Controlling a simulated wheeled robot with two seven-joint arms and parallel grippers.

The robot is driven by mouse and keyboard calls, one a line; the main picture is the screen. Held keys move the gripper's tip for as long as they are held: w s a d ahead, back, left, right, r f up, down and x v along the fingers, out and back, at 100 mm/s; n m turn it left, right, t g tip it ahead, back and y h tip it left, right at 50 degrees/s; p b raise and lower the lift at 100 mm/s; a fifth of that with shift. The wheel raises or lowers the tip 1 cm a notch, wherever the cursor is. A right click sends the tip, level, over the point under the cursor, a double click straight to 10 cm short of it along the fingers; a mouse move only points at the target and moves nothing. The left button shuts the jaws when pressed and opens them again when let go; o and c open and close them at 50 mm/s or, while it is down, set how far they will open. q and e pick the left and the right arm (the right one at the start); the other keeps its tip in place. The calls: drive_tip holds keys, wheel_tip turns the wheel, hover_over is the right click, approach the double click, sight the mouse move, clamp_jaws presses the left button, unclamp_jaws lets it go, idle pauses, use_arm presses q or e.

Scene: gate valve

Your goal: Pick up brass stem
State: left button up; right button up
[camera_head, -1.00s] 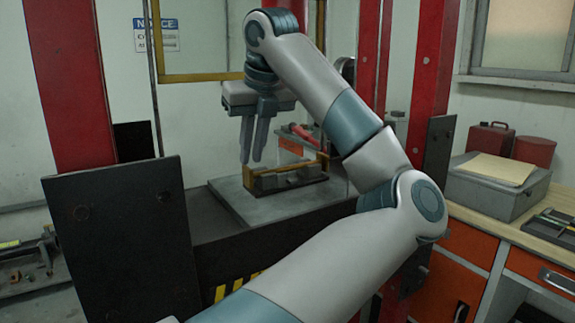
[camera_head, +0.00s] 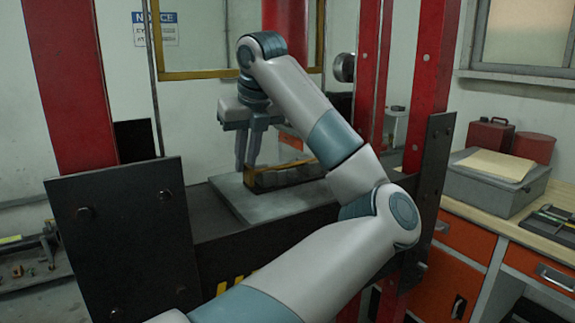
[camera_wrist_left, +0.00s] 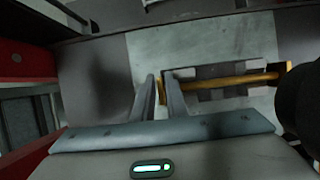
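The brass stem (camera_head: 293,164) lies on dark blocks (camera_head: 290,177) on a grey plate (camera_head: 238,192). In the left wrist view the stem (camera_wrist_left: 232,81) runs sideways, with a crosswise brass piece at each end. My left gripper (camera_head: 246,168) points down at the stem's left end, its fingers apart. In the left wrist view its fingertips (camera_wrist_left: 158,78) stand on either side of the left brass end piece, with nothing visibly clamped. I cannot tell whether they touch it. My forearm hides part of the plate's right side. My right gripper is not in view.
Red press posts (camera_head: 65,85) and a dark steel plate (camera_head: 125,240) flank the bed. A yellow-edged frame (camera_head: 200,77) stands behind. At right, a bench holds a grey box (camera_head: 490,190) and red containers (camera_head: 490,135). The plate's front left is clear.

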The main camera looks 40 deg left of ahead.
use_arm(q)
drive_tip(key=shift+a+f, duration=0.25)
drive_tip(key=shift+f, duration=0.35)
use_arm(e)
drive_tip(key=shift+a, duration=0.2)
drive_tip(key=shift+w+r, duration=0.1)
use_arm(q)
drive_tip(key=shift+c, duration=0.5)
clamp_jaws()
drive_tip(key=shift+r, duration=0.1)
drive_tip(key=shift+w+d, duration=0.1)
drive_tip(key=shift+d+r, duration=0.35)
drive_tip(key=s+d+r+b, duration=0.3)
drive_tip(key=d+r, duration=0.4)
drive_tip(key=d, duration=0.5)
drive_tip(key=shift+s+d+r, duration=0.15)
drive_tip(key=shift+s+d, duration=0.15)
drive_tip(key=shift+s, duration=0.3)
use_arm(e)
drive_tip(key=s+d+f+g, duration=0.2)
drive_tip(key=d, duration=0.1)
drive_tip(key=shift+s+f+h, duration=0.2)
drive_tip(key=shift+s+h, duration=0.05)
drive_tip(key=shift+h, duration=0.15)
